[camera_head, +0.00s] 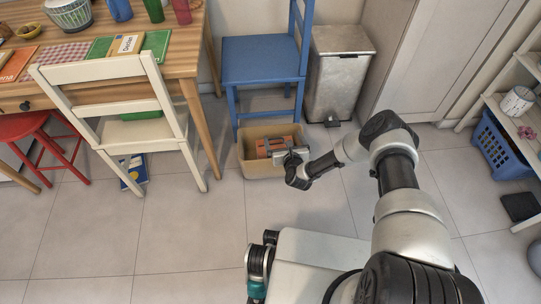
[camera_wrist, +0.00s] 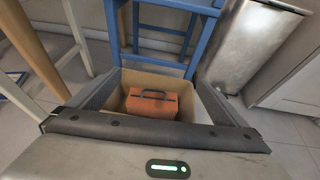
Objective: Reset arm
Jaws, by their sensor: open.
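My arm reaches forward and down over the floor in the head view. My gripper (camera_head: 278,150) is above the near part of a cardboard box (camera_head: 258,171) on the floor. In the wrist view my gripper (camera_wrist: 152,95) has its two fingers spread wide apart, one on each side of the picture, with nothing between them in their grip. An orange-red case with a dark handle (camera_wrist: 152,103) lies inside the box (camera_wrist: 185,80), beyond the fingers. The case (camera_head: 268,146) is partly hidden by my gripper in the head view.
A blue chair (camera_head: 262,60) stands right behind the box, and a metal bin (camera_head: 340,75) is to its right. A white chair (camera_head: 130,110), red stool (camera_head: 40,135) and wooden table (camera_head: 180,60) are at left. A blue basket (camera_head: 500,148) is at right. Floor in front is clear.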

